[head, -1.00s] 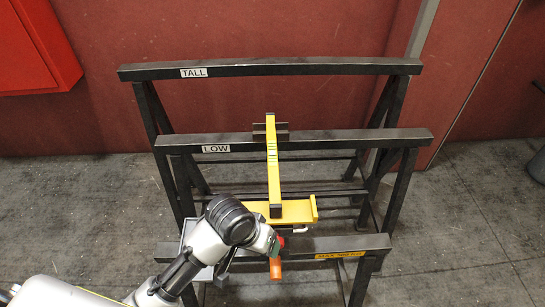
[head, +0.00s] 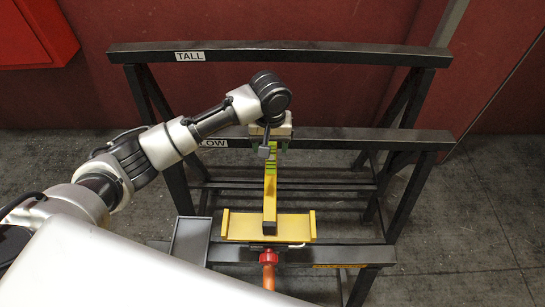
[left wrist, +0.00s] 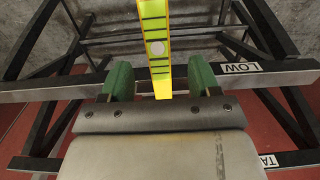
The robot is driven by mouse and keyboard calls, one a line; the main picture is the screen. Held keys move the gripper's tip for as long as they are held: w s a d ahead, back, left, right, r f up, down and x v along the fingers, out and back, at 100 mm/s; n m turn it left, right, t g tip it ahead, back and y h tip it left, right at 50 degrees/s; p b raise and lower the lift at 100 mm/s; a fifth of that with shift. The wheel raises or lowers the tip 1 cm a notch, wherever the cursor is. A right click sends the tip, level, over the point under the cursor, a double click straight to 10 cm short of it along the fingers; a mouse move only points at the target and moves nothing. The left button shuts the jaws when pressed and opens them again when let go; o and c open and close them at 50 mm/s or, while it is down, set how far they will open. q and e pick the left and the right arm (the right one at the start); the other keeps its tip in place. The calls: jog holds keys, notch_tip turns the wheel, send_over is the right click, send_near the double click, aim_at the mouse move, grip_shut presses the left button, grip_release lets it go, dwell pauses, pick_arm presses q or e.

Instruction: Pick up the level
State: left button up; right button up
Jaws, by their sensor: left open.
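The level is a long yellow bar with green marks (head: 270,188). It runs from the LOW beam toward me to a yellow bracket (head: 250,227). My left gripper (head: 274,149) is over the level's far end, close to the LOW beam. In the left wrist view, the open left gripper (left wrist: 160,80) has one green fingertip on each side of the level (left wrist: 156,35). A gap shows between each finger and the bar. The arm hides part of the LOW beam, and the level's far tip is partly hidden. My right gripper is not in view.
Black rack beams lie at stepped heights: the TALL beam (head: 330,55) at the back, the LOW beam (head: 370,138) in the middle and a front beam (head: 340,254). A grey tray (head: 191,241) and an orange-handled tool (head: 268,272) are at the front beam.

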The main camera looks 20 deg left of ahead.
aim_at(271, 157)
pick_arm(q)
jog(key=shift+f, duration=0.95)
jog(key=shift+w+f, duration=0.1)
jog(key=shift+f, duration=0.3)
jog(key=f, duration=0.3)
jog(key=f+p, duration=0.1)
jog(key=shift+s+d+f, duration=0.15)
jog(key=shift+s, duration=0.15)
jog(key=shift+f, duration=0.2)
jog(key=shift+w+f, duration=0.1)
jog(key=c, duration=1.1)
grip_shut()
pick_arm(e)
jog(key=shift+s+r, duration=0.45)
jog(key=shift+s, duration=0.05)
